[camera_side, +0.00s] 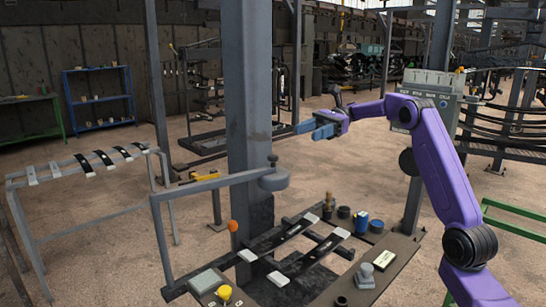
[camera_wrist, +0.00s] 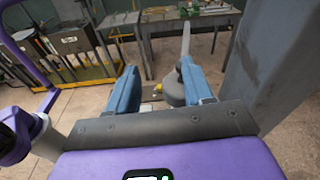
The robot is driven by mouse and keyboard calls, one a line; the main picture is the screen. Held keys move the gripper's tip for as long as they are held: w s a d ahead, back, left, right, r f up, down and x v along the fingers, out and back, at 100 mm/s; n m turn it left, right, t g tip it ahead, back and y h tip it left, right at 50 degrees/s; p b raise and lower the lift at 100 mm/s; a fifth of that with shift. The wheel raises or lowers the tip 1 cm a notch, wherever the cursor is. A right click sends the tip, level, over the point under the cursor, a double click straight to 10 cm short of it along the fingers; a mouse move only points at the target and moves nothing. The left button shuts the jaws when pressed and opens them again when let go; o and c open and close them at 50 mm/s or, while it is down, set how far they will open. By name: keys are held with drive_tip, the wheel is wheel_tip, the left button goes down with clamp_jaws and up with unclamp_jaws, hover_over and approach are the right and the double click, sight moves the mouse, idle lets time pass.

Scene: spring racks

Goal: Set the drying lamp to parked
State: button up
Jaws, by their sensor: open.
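The drying lamp is a grey round head (camera_side: 274,181) with a small knob on top, at the end of a long grey bar (camera_side: 215,187) from an upright at the left. In the side view the head hangs above the back of the near spring rack (camera_side: 262,244), in front of the pillar. In the wrist view the lamp head (camera_wrist: 173,90) shows beyond and between my fingers. My gripper (camera_side: 310,129) is open and empty, up and right of the lamp head, apart from it. It also shows in the wrist view (camera_wrist: 160,85). No parked marking is legible.
A thick grey pillar (camera_side: 247,90) stands close beside my gripper. Dark leaf springs (camera_side: 312,256) with white ends lie on the near rack. A bench (camera_side: 385,270) at the right holds small pots and a blue can. An orange ball (camera_side: 233,226) and yellow button (camera_side: 224,292) are at front left.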

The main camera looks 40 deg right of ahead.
drive_tip(key=d+m+t+y, duration=0.1)
drive_tip(key=d+m+t, duration=0.2)
drive_tip(key=d, duration=0.4)
approach(273, 156)
drive_tip(key=x, duration=1)
drive_tip(key=shift+c, duration=0.3)
clamp_jaws()
